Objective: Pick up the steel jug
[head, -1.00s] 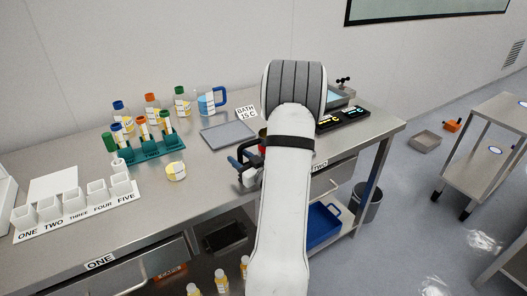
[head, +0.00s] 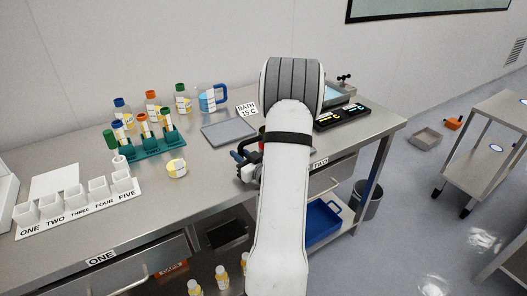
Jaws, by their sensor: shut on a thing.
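My gripper (head: 243,163) is low over the front part of the steel bench, left of my white arm. Only its dark, blue and red parts show beside the arm. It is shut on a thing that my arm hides. This is most likely the steel jug, as no steel jug shows plainly anywhere else in view. I cannot tell whether the held thing touches the bench top.
On the bench (head: 210,170) are a grey tray (head: 229,131), a BATH 15 C sign (head: 247,109), a blue-handled jug (head: 211,98), a green tube rack (head: 155,149), a labelled round pot (head: 177,168), white numbered cups (head: 96,190) and a black panel (head: 342,117). Several bottles stand behind.

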